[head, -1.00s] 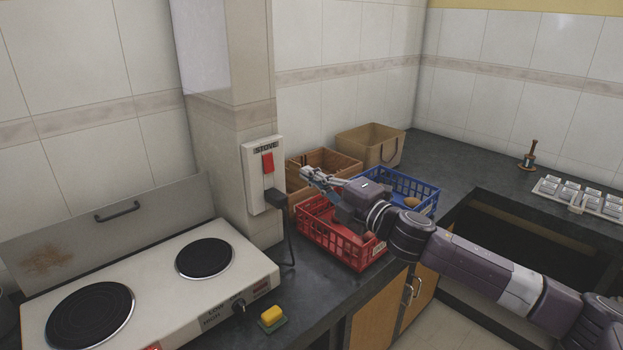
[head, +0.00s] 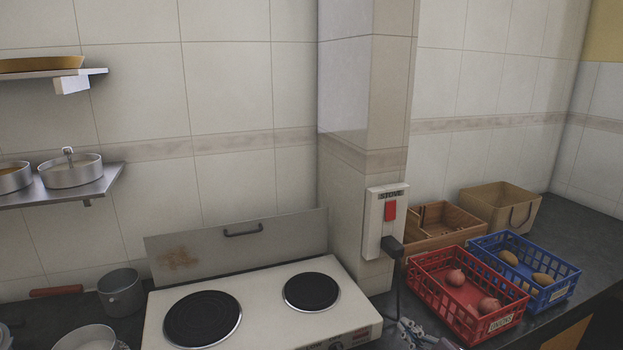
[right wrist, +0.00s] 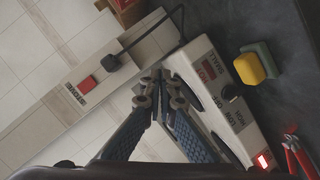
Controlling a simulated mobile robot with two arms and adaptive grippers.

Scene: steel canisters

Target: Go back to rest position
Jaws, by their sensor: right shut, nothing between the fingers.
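My right gripper (head: 422,335) shows only in part at the bottom edge of the head view, just right of the stove. In the right wrist view its two fingers (right wrist: 160,85) meet at the tips, shut and empty. Beyond them are the white stove (right wrist: 205,85) and the wall with the stove switch (right wrist: 88,84). My left gripper is in neither view.
The two-plate stove (head: 262,300) stands on the dark counter. A red crate (head: 440,283) with onions and a blue crate (head: 555,290) stand right. A yellow sponge (right wrist: 250,70) and red-handled tool (right wrist: 297,150) lie by the stove. Shelves (head: 75,187) with pans hang left.

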